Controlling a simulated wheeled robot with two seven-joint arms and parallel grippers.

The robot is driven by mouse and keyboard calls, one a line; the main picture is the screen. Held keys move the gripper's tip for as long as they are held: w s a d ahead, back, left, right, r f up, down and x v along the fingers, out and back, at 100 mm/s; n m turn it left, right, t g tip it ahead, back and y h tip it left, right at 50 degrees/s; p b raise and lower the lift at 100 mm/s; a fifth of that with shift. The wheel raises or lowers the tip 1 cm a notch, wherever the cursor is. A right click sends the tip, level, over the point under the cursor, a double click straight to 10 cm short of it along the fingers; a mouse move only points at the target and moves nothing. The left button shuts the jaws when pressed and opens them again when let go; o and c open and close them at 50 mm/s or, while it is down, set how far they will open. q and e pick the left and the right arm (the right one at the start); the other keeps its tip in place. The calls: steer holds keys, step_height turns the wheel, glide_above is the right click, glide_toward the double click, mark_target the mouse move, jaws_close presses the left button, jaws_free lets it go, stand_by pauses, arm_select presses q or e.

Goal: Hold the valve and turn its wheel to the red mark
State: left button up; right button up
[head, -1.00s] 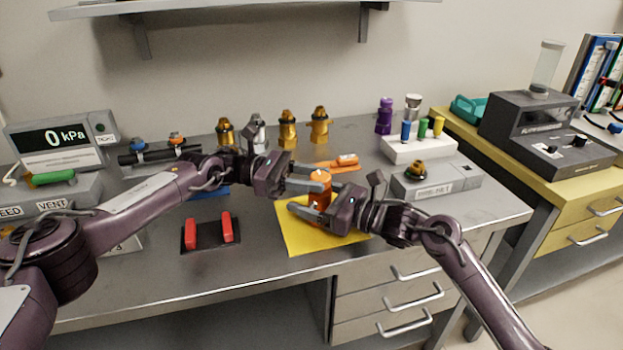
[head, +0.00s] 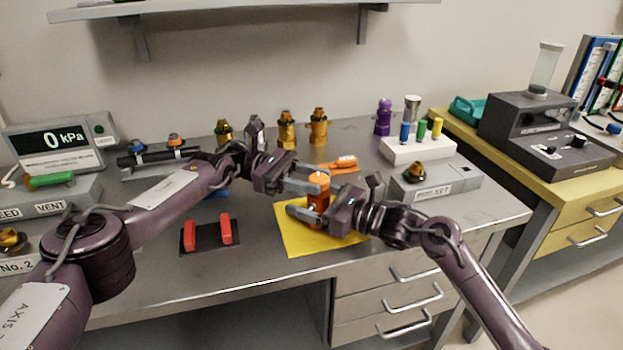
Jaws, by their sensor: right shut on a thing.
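An orange valve (head: 318,200) stands upright above the yellow mat (head: 292,240). My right gripper (head: 318,212) is shut on its body from the right and front. My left gripper (head: 314,182) reaches in from the left at the valve's top, with its fingers apart on either side of it. I cannot tell whether they touch the wheel. The wheel is mostly hidden by the fingers, and I cannot make out the red mark.
A black stand with red uprights (head: 211,237) is left of the mat. An orange-handled tool (head: 343,163) lies behind the valve. A grey box with a brass fitting (head: 435,188) is to the right. Several brass valves (head: 286,130) stand along the back.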

arm_select(q)
steer(key=o, duration=0.3)
steer(key=shift+r, duration=0.15)
step_height(320, 180, up, 10)
steer(key=shift+f, duration=0.1)
steer(key=shift+f, duration=0.15)
stand_by(0.4)
